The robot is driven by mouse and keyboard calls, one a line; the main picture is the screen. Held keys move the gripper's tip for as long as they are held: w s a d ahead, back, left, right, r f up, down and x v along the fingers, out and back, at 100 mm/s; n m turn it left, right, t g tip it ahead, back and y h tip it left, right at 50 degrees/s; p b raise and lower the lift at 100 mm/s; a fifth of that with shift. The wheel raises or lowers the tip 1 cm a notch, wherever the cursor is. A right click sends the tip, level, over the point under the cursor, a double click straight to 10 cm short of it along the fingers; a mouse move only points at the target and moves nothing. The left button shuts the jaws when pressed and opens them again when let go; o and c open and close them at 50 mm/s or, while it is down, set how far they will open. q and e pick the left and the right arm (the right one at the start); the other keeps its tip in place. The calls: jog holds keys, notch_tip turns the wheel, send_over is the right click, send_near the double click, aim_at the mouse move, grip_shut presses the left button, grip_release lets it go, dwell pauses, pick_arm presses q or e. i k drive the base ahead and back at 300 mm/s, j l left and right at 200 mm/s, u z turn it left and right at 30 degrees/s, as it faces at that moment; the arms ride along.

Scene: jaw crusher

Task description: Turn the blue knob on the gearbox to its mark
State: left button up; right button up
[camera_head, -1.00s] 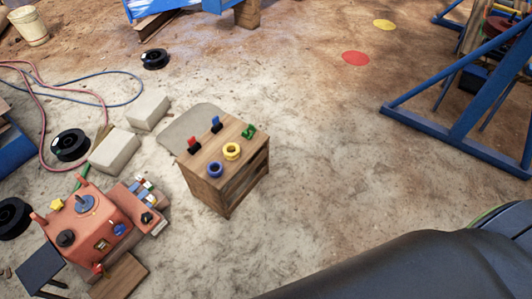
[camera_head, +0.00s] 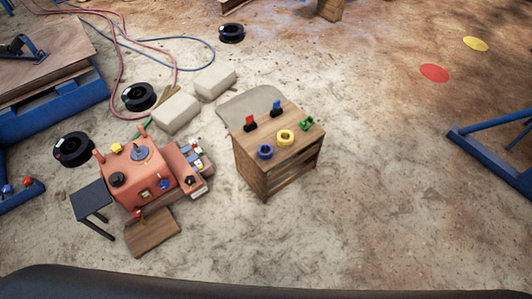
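The orange-red gearbox (camera_head: 126,194) stands on the ground at the left of the head view. A small blue knob (camera_head: 165,184) is on its front face, beside a pale gauge-like square (camera_head: 145,194). The knob's mark is too small to make out. A black knob (camera_head: 117,179) and a grey-blue disc with an upright handle (camera_head: 139,153) are also on the gearbox. A red knob (camera_head: 137,214) is low on its front. Neither of my grippers is in view.
A wooden cabinet (camera_head: 263,183) with coloured rings and small clips on top stands right of the gearbox. A small dark table (camera_head: 91,198) and a wooden board (camera_head: 153,233) are close to the gearbox. Pale blocks (camera_head: 176,111), black spools and hoses lie behind. Ground in front is clear.

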aim_at(164, 185)
jog(key=u, duration=1.25)
